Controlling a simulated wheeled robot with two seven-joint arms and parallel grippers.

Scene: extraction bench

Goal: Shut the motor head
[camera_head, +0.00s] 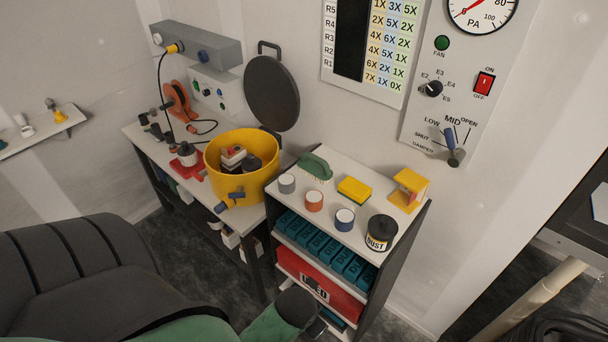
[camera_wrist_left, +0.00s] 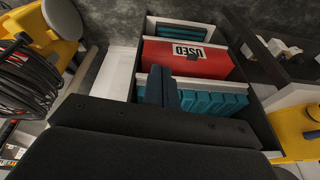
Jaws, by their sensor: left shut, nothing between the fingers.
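The motor head, seen as a dark round lid (camera_head: 272,93) with a handle on top, stands tilted up and open behind the yellow drum (camera_head: 216,151). Inside the open drum are a dark round part and a red-and-white part. A blue-tipped latch or handle (camera_head: 236,195) sits on the drum's front. My left gripper (camera_head: 319,324) is low in front of the shelf unit, well apart from the drum and lid. In the left wrist view its two dark fingers (camera_wrist_left: 162,86) are together and empty, before the shelf. My right gripper is not in view.
The shelf unit (camera_head: 344,178) right of the drum carries a green brush, coloured pots, yellow items and a dust tin (camera_head: 381,232). A red USED drawer (camera_head: 319,287) is below. The bench (camera_head: 142,136) holds an orange reel (camera_head: 180,101). Dark chair-like shapes fill the lower left.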

